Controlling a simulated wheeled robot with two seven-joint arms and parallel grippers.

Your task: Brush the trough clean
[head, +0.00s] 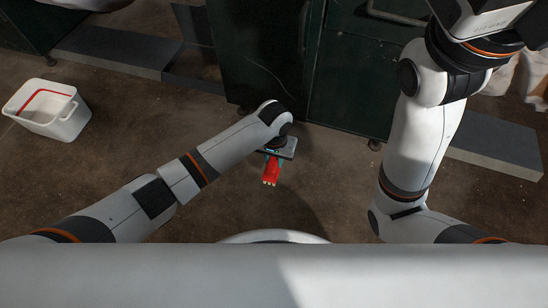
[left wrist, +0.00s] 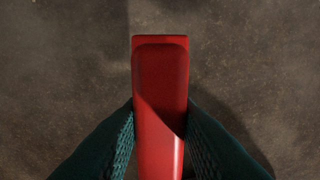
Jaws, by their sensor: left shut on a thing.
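My left gripper (head: 273,160) is shut on a red tool, seen as a red block (head: 270,172) with pale tips at its lower end, hanging over the bare floor. In the left wrist view the dark green ridged fingers (left wrist: 160,135) press on both sides of the smooth red body (left wrist: 160,75). Whether the pale tips are bristles is too small to tell. I cannot make out for sure which thing is the trough. My right arm rises at the right; its gripper is outside the picture.
A white bin (head: 62,131) with a red stripe inside stands on the floor at the left. A dark green cabinet (head: 345,85) stands at the back centre. Long grey slabs (head: 108,52) lie left and right of it (head: 497,150). Brown floor around my left gripper is clear.

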